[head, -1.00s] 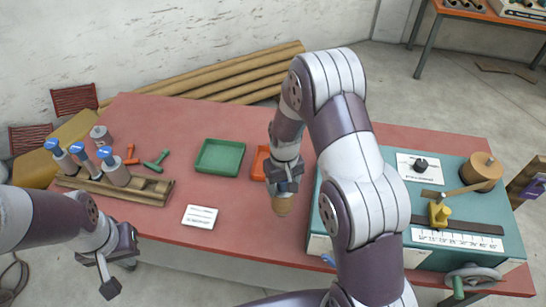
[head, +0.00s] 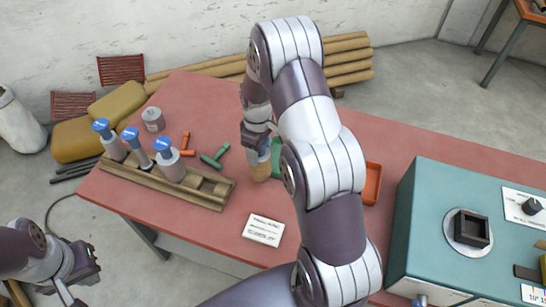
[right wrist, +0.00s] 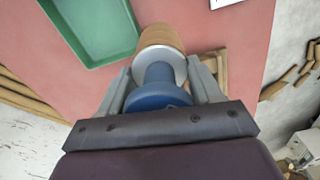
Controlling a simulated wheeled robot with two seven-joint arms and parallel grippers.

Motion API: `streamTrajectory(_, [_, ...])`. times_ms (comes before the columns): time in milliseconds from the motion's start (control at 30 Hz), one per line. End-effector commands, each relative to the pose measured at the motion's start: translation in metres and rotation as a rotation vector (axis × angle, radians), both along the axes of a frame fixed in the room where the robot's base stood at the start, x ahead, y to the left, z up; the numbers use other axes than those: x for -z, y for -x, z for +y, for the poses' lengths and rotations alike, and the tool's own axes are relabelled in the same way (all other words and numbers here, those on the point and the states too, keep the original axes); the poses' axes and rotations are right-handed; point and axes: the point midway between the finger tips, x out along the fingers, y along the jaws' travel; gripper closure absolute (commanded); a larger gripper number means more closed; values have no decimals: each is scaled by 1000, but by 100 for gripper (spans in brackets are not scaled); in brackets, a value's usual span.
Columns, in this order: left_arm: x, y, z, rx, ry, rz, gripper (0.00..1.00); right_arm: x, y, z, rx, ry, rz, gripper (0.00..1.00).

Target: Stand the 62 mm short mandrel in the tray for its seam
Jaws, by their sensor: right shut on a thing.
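My right gripper (head: 257,142) is shut on the blue-topped handle (right wrist: 160,94) of a mandrel with a silver end and a tan wound sleeve (right wrist: 162,38). In the head view the tan sleeve (head: 262,166) hangs below the gripper, close over the table; I cannot tell whether it touches. The green tray (right wrist: 105,58) is beside it and partly behind my right arm in the head view (head: 277,172). The orange tray (head: 372,186) is right of my arm. My left gripper (head: 78,278) is off the table's front left; its jaw gap is unclear.
A wooden rack (head: 205,197) with several blue-capped mandrels (head: 168,160) stands at the left. A grey cylinder (head: 153,120), orange tool (head: 187,145) and green tool (head: 215,157) lie near it. A white card (head: 263,230) is in front. A teal machine (head: 420,235) is at right.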

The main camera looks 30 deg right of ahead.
Motion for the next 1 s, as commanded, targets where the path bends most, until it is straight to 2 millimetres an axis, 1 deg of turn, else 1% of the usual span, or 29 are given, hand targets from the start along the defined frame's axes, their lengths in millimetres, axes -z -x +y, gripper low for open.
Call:
streamTrajectory(33, [-1,0,0,0,0,0,100,-8,0,-24,-98,1,-3,100])
streamTrajectory(67, [-1,0,0,0,0,0,100,-12,2,-38,-175,1,-3,100])
streamTrajectory(100, [-2,0,0,0,0,0,100,-18,3,-57,-279,1,-3,100])
streamTrajectory(167, [-2,0,0,0,0,0,100,-27,9,-85,-436,1,-1,100])
streamTrajectory(200, [-2,0,0,0,0,0,100,-32,14,-104,-539,1,0,100])
streamTrajectory(300, [-3,0,0,0,0,0,100,-46,28,-144,-775,-1,2,100])
streamTrajectory(400, [-4,0,0,0,0,0,100,-56,42,-174,-960,-1,4,100])
streamTrajectory(500, [-4,0,0,0,0,0,100,-63,52,-192,-1087,-3,5,100])
streamTrajectory(600, [-5,0,0,0,0,0,100,-66,57,-200,-1155,-5,6,100])
streamTrajectory(667, [-8,0,0,0,0,0,100,-65,54,-198,-1173,-6,7,100])
streamTrajectory(767, [-17,0,0,0,0,0,100,-56,41,-186,-1182,-9,8,100])
streamTrajectory(1000, [-38,0,0,0,0,0,100,-23,-1,-148,-1181,-8,8,100])
